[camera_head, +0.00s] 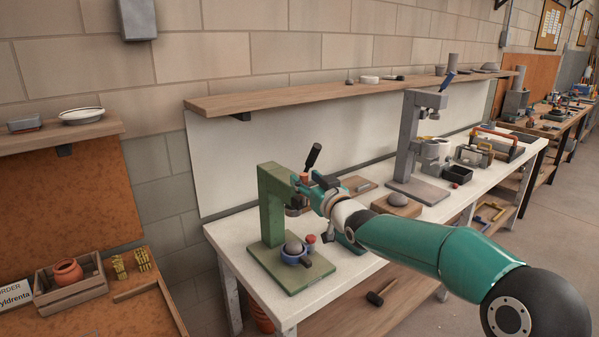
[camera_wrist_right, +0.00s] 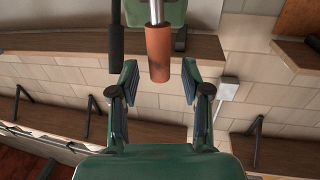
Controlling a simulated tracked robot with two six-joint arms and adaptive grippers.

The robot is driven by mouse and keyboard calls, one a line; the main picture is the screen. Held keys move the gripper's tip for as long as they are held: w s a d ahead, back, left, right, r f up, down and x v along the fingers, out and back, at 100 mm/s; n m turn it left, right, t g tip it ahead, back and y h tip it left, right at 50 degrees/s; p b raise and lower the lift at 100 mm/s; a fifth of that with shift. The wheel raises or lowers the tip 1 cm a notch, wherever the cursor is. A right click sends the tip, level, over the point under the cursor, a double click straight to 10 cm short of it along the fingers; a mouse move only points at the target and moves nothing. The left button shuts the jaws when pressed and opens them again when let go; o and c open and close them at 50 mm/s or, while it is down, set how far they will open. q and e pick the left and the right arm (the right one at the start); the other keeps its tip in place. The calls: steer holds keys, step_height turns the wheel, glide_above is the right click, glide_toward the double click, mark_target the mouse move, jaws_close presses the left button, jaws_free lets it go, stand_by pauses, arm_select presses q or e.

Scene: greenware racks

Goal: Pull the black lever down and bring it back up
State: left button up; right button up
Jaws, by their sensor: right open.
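A green press (camera_head: 271,205) stands on the white bench. Its black lever (camera_head: 313,156) slants up and to the right from the press head. An orange handle (camera_head: 304,178) sits just below the black lever. My right gripper (camera_head: 312,190) is open at the press head and partly covers it. In the right wrist view, the orange handle (camera_wrist_right: 158,52) points into the gap between the open fingers (camera_wrist_right: 160,78). The black lever (camera_wrist_right: 116,45) is there to the left, beside the left fingertip and outside the gap. I cannot tell whether they touch. My left gripper is not in view.
A blue-rimmed cup (camera_head: 295,257) and a small red knob (camera_head: 310,239) are at the press base. A grey press (camera_head: 409,140) stands farther right on the bench. A wooden shelf (camera_head: 300,97) runs along the wall above. A crate (camera_head: 70,285) stands at lower left.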

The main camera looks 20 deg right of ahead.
steer(key=shift+w+a, duration=0.15)
steer(key=shift+w, duration=0.7)
jaws_close()
